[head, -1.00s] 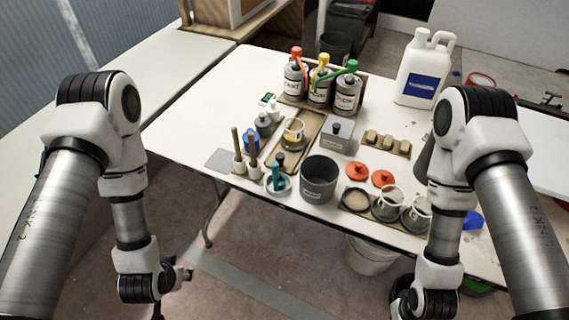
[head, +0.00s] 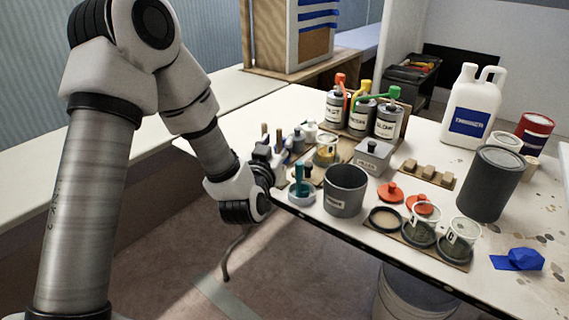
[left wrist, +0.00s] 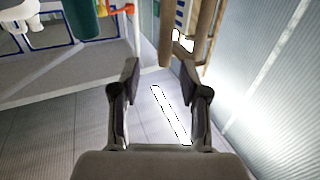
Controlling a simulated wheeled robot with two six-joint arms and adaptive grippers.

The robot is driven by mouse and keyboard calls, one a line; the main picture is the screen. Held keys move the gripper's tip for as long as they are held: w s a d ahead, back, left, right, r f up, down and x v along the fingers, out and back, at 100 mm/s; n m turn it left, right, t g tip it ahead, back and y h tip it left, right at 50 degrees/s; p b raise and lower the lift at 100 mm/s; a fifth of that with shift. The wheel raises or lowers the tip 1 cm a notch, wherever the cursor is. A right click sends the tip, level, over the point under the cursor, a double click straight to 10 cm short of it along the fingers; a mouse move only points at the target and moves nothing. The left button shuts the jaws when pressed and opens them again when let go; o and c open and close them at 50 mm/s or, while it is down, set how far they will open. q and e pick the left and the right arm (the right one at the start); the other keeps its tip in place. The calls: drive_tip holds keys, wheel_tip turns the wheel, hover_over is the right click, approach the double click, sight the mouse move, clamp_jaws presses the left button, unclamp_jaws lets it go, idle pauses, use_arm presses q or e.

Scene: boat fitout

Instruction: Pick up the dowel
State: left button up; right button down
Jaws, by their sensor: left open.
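Two thin brown dowels stand upright near the table's left edge in the head view. The left one (head: 264,130) and the right one (head: 279,136) show only their upper parts, since my left gripper (head: 266,154) hides their lower ends. My right gripper is out of view.
A teal-handled tool (head: 299,178) stands in a dish close to my left gripper; its teal part (left wrist: 82,18) shows in the left wrist view. A grey pot (head: 345,190) stands to the right. Labelled bottles (head: 388,122) stand behind. The table's front edge is close.

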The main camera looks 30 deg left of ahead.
sight(279, 137)
use_arm(q)
drive_tip(key=x, duration=0.5)
drive_tip(key=shift+a+f, duration=0.25)
drive_tip(key=shift+a, duration=0.15)
drive_tip(key=shift+d+r, duration=0.1)
clamp_jaws()
